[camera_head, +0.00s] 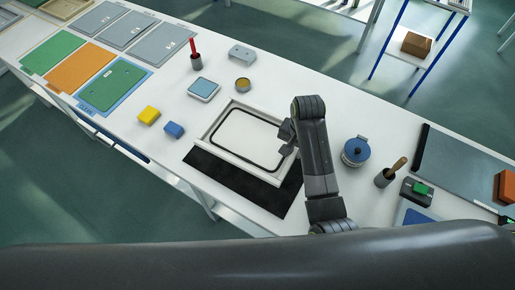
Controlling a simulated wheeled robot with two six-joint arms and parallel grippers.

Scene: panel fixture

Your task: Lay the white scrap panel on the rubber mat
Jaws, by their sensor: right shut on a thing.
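The white scrap panel (243,137) appears as a pale flat sheet with a dark rounded outline, within the light grey fixture frame (222,157). My right gripper (286,139) is at the panel's right edge, shut on it; its fingertips are small and partly hidden by the wrist. I cannot tell whether the panel touches the fixture or is slightly raised. The black rubber mat (228,179) lies flat on the table on the near side of the fixture, its visible part bare. My left gripper is not in view.
A blue block (174,130) and a yellow block (149,115) lie left of the mat. A blue-lidded pot (356,151) and a grey cup with a wooden-handled tool (385,178) stand right of my arm. Green, orange and grey panels (78,67) lie far left.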

